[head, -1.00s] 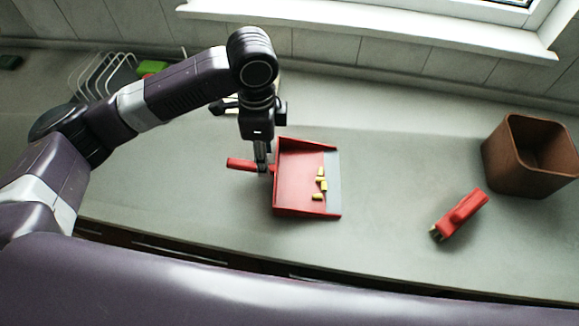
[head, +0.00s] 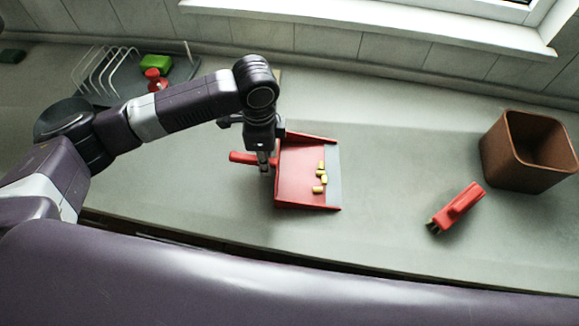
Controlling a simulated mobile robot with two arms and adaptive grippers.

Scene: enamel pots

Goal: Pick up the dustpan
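The red dustpan (head: 300,180) lies on the grey counter near the middle of the head view. Its pan points right with a grey front lip, and its red handle (head: 241,157) points left. Several small yellow pieces (head: 322,176) lie in the pan. My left gripper (head: 265,168) points down at the handle, close to where it joins the pan. Its fingers overlap the handle in the picture; whether they are closed on it cannot be made out. My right gripper is out of view.
A red brush (head: 458,207) lies to the right, with a brown open box (head: 528,152) behind it. A wire rack (head: 103,68), a green item (head: 155,63) and a red item (head: 154,80) are at the back left. The counter between dustpan and brush is clear.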

